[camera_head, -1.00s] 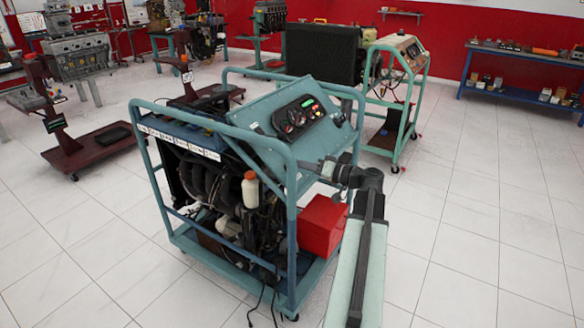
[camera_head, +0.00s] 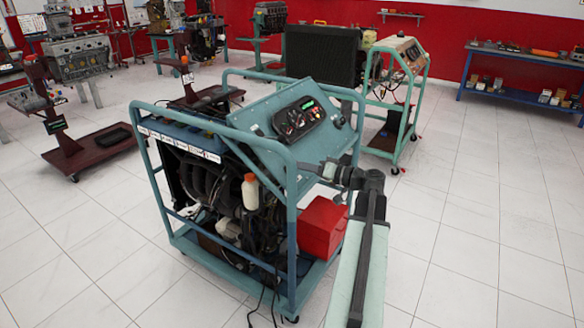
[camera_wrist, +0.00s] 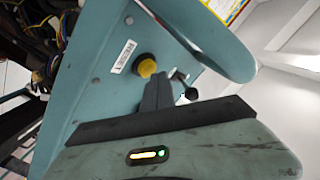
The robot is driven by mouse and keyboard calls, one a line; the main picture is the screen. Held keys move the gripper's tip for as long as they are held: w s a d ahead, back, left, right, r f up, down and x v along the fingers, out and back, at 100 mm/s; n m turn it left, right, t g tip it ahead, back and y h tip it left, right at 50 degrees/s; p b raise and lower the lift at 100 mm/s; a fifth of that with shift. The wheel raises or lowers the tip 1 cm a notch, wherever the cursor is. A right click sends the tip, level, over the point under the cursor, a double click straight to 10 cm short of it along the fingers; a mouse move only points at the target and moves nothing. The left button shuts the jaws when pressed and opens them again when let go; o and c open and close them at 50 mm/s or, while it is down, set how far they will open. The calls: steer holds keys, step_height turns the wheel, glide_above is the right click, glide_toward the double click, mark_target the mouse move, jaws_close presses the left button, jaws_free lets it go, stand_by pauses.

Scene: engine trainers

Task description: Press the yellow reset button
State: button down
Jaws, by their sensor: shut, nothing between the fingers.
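The yellow reset button (camera_wrist: 147,66) is a round knob on the blue-green panel (camera_wrist: 100,85) in the wrist view, beside a small white label (camera_wrist: 124,56). My gripper (camera_wrist: 158,80) is shut and empty, its dark fingertips right at the lower edge of the button in the picture. I cannot tell whether they touch it. In the head view my gripper (camera_head: 328,168) is at the right side of the engine trainer's panel (camera_head: 262,122). The button cannot be made out in that view.
A black-knobbed lever (camera_wrist: 190,92) stands close to the right of my fingers. The trainer's tubular frame (camera_head: 292,215) surrounds the panel, with a red box (camera_head: 322,228) low at its right. An instrument cluster (camera_head: 298,118) is on the panel. The floor (camera_head: 470,235) to the right is clear.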

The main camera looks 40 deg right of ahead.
steer(key=shift+s+r, duration=0.25)
steer(key=shift+r, duration=0.05)
steer(key=s+r+p, duration=0.1)
steer(key=r+p, duration=0.1)
steer(key=s+r+p, duration=0.1)
steer(key=s+p, duration=0.1)
steer(key=shift+s+d+r, duration=0.1)
steer(key=shift+d+r, duration=0.3)
stand_by(0.7)
